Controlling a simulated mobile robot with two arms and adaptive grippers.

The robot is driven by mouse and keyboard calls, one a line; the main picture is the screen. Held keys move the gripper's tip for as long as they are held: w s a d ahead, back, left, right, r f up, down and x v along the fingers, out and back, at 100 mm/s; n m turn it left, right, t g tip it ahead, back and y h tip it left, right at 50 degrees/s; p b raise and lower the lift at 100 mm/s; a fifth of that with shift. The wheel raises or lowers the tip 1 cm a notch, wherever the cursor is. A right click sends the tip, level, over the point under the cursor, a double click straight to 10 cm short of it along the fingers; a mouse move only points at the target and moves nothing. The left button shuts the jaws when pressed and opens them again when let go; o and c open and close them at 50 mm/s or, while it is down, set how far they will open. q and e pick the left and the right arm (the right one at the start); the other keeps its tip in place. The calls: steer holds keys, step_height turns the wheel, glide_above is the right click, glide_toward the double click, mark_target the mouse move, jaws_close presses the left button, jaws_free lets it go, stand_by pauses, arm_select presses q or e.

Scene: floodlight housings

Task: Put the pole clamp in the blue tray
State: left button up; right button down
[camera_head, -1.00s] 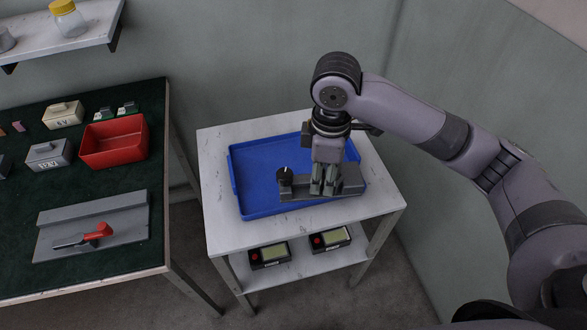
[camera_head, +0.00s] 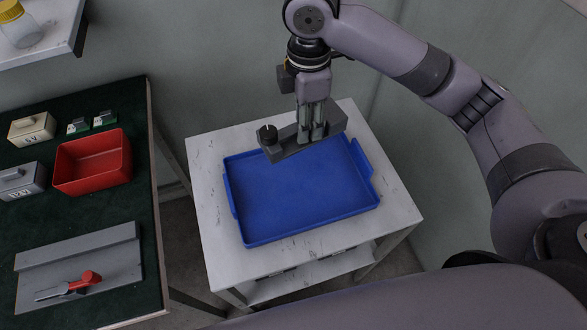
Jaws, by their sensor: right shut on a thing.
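The pole clamp (camera_head: 287,148) is a dark grey bar with a black knob at its left end. My right gripper (camera_head: 312,134) is shut on it near its right part, coming from above. The clamp is seen over the back edge of the blue tray (camera_head: 300,205), and it looks held above it rather than resting in it. The tray is empty and lies on a white table (camera_head: 218,262). My left gripper does not show.
A green-topped bench (camera_head: 105,205) at the left holds a red bin (camera_head: 93,165), small labelled boxes (camera_head: 32,128) and a grey plate with a red-handled tool (camera_head: 75,285). A shelf with a yellow-lidded jar (camera_head: 18,25) hangs at the upper left. Walls close off the back.

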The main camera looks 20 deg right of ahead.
steer(key=m+p, duration=0.1)
steer(key=p, duration=0.1)
steer(key=r+m+p, duration=0.1)
steer(key=p, duration=0.1)
steer(key=shift+s+a, duration=0.2)
steer(key=shift+s, duration=0.05)
steer(key=shift+f, duration=0.3)
steer(key=p, duration=0.2)
glide_above(301, 183)
step_height(301, 183, down, 15)
steer(key=shift+r, duration=0.1)
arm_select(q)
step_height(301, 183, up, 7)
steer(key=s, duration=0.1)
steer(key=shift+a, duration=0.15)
arm_select(e)
steer(key=shift+f, duration=2.55)
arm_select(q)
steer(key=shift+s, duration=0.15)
arm_select(e)
steer(key=shift+f, duration=0.1)
steer(key=c, duration=1.1)
jaws_free()
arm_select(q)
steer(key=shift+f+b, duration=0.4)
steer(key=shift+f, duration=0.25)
arm_select(e)
step_height(301, 183, up, 12)
steer(key=shift+r, duration=0.1)
